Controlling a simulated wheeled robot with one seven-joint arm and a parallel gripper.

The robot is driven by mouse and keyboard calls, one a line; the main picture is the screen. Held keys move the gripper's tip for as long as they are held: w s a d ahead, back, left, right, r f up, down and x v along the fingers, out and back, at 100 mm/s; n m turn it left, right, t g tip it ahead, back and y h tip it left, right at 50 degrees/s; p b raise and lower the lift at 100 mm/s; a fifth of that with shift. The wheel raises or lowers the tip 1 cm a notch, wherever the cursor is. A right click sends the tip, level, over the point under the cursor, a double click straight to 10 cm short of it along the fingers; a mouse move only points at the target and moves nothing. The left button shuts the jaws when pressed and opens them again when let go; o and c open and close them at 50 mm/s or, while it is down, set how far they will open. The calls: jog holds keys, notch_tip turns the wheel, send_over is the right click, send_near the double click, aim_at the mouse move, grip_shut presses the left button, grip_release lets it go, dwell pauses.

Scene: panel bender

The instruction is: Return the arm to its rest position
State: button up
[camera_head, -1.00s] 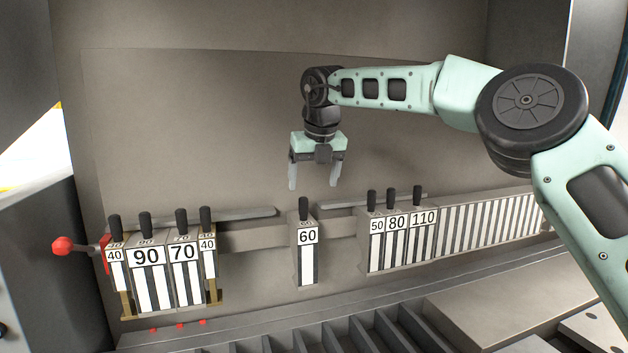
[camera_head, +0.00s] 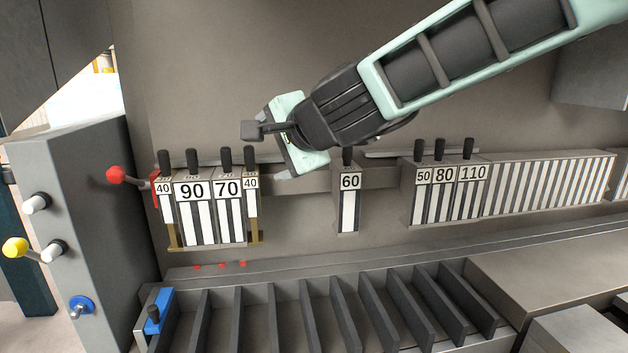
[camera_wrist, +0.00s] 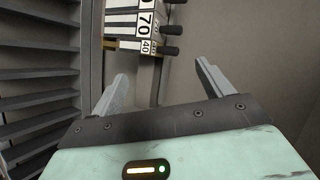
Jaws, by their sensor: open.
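My arm reaches in from the upper right in the head view, with pale green and dark links. My gripper (camera_head: 290,138) is tilted in front of the back wall, just above the tool row between the 40 tool and the 60 tool (camera_head: 348,205).
The 90 tool (camera_head: 192,212) stands in the left group, beside a red-knobbed lever (camera_head: 117,175). The 50, 80 and 110 (camera_head: 470,195) tools stand at right. A slotted rack (camera_head: 320,315) lies below, with a blue block (camera_head: 155,310) at its left end. A control panel (camera_head: 85,220) stands at left.

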jog(key=s+d+f+n+g+h+b, duration=0.1)
jog(key=s+d+f+n+g, duration=0.25)
jog(key=s+f+n, duration=0.4)
jog(key=s+d+f+n+g+b, duration=0.1)
jog(key=s+d+f+n+g, duration=0.25)
jog(key=s+f, duration=0.65)
jog(key=s+d+f+n+g+h+b, duration=0.1)
jog(key=s+d+f+n+g+h, duration=0.2)
jog(key=s+d, duration=1.1)
notch_tip(320, 180, down, 4)
jog(key=n+h, duration=0.2)
jog(key=h, duration=0.1)
jog(key=shift+n+g+b, duration=0.3)
